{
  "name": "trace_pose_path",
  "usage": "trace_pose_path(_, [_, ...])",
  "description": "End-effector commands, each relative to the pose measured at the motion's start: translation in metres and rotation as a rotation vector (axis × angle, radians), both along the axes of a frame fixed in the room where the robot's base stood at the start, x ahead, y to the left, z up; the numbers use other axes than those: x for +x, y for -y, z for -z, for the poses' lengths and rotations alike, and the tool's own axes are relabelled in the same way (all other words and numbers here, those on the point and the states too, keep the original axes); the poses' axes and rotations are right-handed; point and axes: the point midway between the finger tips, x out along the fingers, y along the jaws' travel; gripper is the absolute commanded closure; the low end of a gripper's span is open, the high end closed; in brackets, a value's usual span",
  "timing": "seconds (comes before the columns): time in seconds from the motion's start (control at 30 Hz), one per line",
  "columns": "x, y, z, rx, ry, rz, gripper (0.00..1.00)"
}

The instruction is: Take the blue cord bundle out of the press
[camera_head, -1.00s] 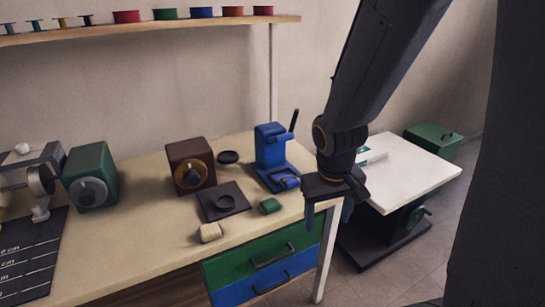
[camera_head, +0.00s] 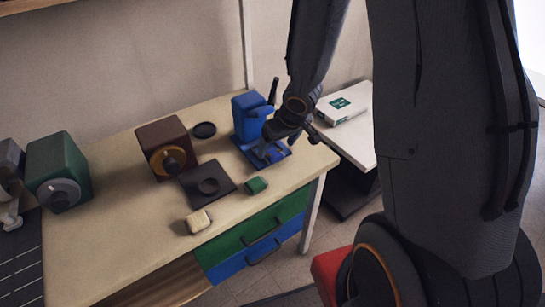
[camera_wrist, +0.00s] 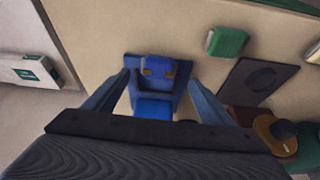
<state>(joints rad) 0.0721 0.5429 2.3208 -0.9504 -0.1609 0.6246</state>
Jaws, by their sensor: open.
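The blue press (camera_head: 250,112) stands at the right end of the table, with a dark lever at its back. The blue cord bundle (camera_wrist: 160,70) lies on the front of the press base. In the wrist view it is a blue block with two tan bands, and the press body (camera_wrist: 153,106) shows below it. My gripper (camera_head: 276,146) is open over the front of the press and partly covers the bundle in the head view. In the wrist view the fingertips (camera_wrist: 158,78) appear on either side of the bundle. I cannot tell their exact height or any contact.
A green bundle (camera_head: 256,186) and a cream bundle (camera_head: 199,221) lie near the front edge. A dark plate (camera_head: 190,187) and a brown box with a dial (camera_head: 165,140) stand left of the press. A white box (camera_head: 343,107) sits on the side table at the right.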

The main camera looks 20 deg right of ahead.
Motion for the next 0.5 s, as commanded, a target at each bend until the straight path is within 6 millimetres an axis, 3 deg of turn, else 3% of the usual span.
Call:
trace_pose_path(0.27, [0.015,-0.001,0.038,-0.001,-0.002,0.002,0.23])
trace_pose_path(0.5, [0.018,-0.001,0.043,-0.001,-0.001,0.003,0.23])
